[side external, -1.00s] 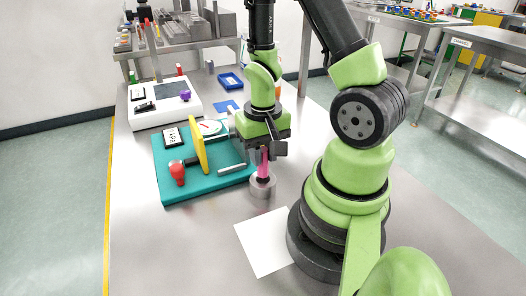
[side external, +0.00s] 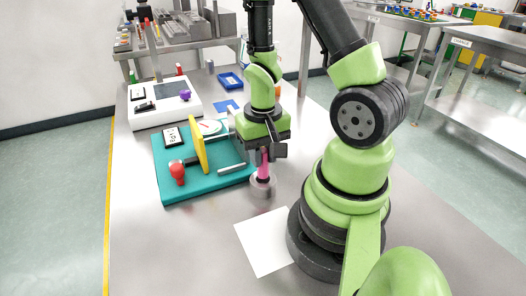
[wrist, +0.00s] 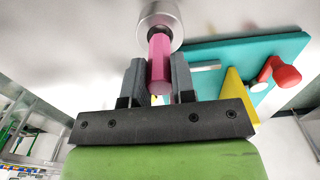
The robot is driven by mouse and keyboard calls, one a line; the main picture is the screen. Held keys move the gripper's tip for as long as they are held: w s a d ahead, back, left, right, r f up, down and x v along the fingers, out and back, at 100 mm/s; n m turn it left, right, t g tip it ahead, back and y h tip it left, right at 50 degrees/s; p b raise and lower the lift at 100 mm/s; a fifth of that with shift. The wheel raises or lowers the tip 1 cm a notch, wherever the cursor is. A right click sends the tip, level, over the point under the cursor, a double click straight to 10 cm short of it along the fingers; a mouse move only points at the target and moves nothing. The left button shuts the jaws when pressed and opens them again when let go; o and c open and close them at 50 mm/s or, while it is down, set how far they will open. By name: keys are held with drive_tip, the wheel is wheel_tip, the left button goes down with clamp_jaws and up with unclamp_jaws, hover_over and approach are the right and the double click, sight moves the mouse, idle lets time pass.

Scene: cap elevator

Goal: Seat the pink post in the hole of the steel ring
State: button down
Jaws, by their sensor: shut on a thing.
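The pink post (side external: 264,166) stands upright between the fingers of my gripper (side external: 265,155), which is shut on its upper part. It also shows in the wrist view (wrist: 160,62) between the two dark fingers (wrist: 160,82). The steel ring (side external: 262,188) sits on the bench just right of the teal board. The post's lower end is at the ring's top opening, with a dark band there; in the wrist view the ring (wrist: 160,17) lies beyond the post's far end. I cannot tell how deep the post is in the hole.
The teal board (side external: 185,190) carries a yellow upright plate (side external: 199,148), a red knob (side external: 178,173) and a metal rod, close to the left of the ring. A white sheet (side external: 263,241) lies in front. A white panel (side external: 165,112) and blue tray (side external: 230,81) stand farther back.

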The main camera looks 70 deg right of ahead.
sight(263, 164)
drive_tip(key=shift+f, duration=1.55)
drive_tip(key=c, duration=0.9)
unclamp_jaws()
drive_tip(key=shift+o, duration=0.2)
drive_tip(key=shift+r, duration=3.55)
